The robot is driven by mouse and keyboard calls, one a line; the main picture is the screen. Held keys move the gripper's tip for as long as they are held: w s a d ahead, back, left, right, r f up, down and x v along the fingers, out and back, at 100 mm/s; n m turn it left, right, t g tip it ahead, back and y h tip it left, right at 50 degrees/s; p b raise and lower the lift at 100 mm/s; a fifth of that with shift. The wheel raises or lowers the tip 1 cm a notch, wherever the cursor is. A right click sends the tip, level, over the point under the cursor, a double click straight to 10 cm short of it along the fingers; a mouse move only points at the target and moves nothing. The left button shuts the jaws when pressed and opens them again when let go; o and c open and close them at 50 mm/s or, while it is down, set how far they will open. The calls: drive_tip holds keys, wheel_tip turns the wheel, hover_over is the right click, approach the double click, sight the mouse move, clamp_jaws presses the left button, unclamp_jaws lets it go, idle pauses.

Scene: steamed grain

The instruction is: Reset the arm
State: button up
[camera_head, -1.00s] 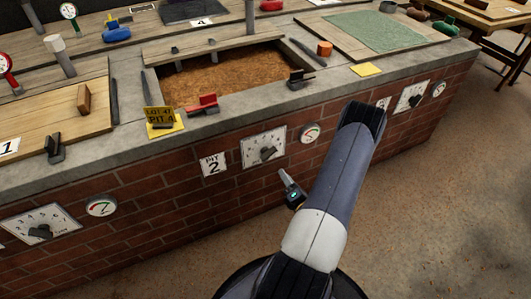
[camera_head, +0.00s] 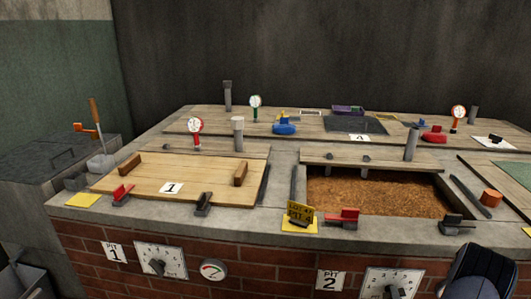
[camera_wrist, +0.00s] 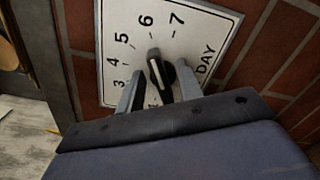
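My gripper (camera_wrist: 160,75) shows in the wrist view with its two fingers apart in front of a white dial plate (camera_wrist: 178,22) marked with numbers and DAY. The dial's black knob (camera_wrist: 163,76) with a pale pointer appears in the gap between the fingers. I see no finger closed on it, and contact cannot be told. In the head view my arm (camera_head: 482,272) shows only at the lower right corner, and the gripper is out of that view.
A brick-fronted counter holds the open grain pit (camera_head: 375,192) and a wooden lid marked 1 (camera_head: 180,177). Pit 1 dial (camera_head: 160,260) and Pit 2 dial (camera_head: 390,283) are on its front. A red lever (camera_head: 343,217) and yellow card (camera_head: 299,217) stand on the rim.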

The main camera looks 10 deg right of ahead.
drive_tip(key=p+v, duration=0.2)
drive_tip(key=v, duration=0.9)
drive_tip(key=w+d+n+b, duration=0.1)
drive_tip(key=w+d+n, duration=0.1)
drive_tip(key=w+n, duration=0.4)
drive_tip(key=w, duration=0.4)
drive_tip(key=shift+w+r, duration=0.2)
drive_tip(key=shift+w, duration=0.15)
idle(0.5)
